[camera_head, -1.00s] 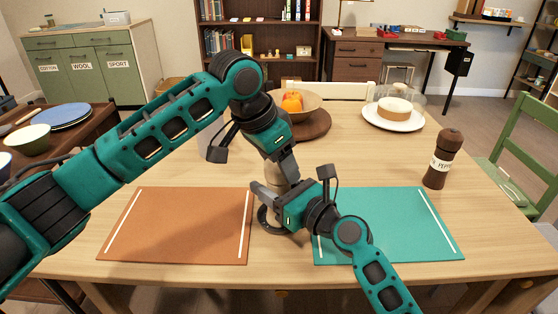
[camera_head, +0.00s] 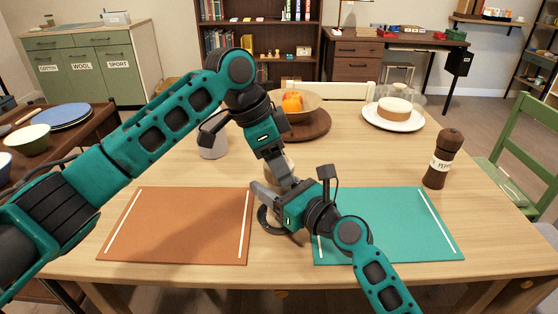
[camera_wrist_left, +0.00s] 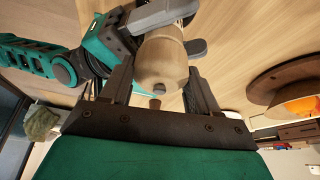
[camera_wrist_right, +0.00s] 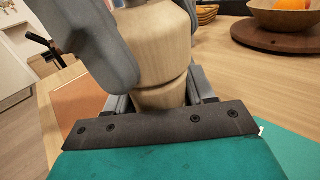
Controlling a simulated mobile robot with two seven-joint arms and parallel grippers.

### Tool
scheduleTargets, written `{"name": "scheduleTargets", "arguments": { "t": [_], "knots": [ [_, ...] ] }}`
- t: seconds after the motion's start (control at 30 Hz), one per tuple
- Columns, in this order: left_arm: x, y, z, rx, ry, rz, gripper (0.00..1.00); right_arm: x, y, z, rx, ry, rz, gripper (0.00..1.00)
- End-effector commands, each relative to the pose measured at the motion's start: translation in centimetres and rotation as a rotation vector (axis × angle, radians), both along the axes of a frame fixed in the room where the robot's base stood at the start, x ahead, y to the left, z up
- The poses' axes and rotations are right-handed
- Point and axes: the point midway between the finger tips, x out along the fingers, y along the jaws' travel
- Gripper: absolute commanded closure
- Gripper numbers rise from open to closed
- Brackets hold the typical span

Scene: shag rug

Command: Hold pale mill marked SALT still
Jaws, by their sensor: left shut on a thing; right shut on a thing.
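The pale wooden mill (camera_head: 288,172) stands between my two grippers in the head view, mostly hidden by them. The left wrist view shows its rounded top and small dark knob (camera_wrist_left: 160,65). The right wrist view shows its turned pale body (camera_wrist_right: 158,50). No SALT marking is visible. My left gripper (camera_head: 287,183) comes from above and is shut on the mill's upper part. My right gripper (camera_head: 264,195) comes from the front right and is shut on the mill's body, below the left one.
An orange mat (camera_head: 180,225) and a teal mat (camera_head: 400,225) lie at either side. A dark pepper mill (camera_head: 441,160) stands at the right. A grey cup (camera_head: 212,146) stands behind my left arm. A fruit bowl (camera_head: 312,104) and a cake plate (camera_head: 393,121) are farther back.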

Motion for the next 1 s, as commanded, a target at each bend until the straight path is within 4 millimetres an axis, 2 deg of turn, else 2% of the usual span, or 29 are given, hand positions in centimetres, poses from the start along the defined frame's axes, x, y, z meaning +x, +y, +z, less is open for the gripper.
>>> {"name": "scheduleTargets", "arguments": {
  "t": [0.2, 0.23, 0.47, 0.77, 0.87, 1.0],
  "knots": [
    [0.0, 0.0, 0.1, -0.001, -0.002, 0.001, 0.7, 0.0, 0.0, 0.0, 0.0, 0.001, 0.0, 0.83],
    [0.0, 0.0, 0.1, -0.001, -0.002, 0.002, 0.38, 0.0, 0.0, 0.0, 0.0, 0.001, 0.0, 0.83],
    [0.0, 0.0, 0.1, -0.001, -0.002, 0.002, 0.16, 0.0, 0.0, 0.0, 0.0, 0.001, 0.0, 0.83],
    [0.0, 0.1, 0.4, -0.001, -0.001, 0.003, 0.16, 0.0, 0.0, 0.0, 0.0, 0.001, 0.0, 0.83],
    [0.0, 0.5, 1.5, -0.002, -0.004, 0.002, 0.16, 0.0, 0.0, 0.0, -0.001, 0.001, 0.0, 0.83],
    [-0.2, 1.5, 4.0, -0.002, -0.005, 0.003, 0.16, 0.0, 0.0, 0.0, -0.001, 0.001, 0.0, 0.83]
  ]
}}
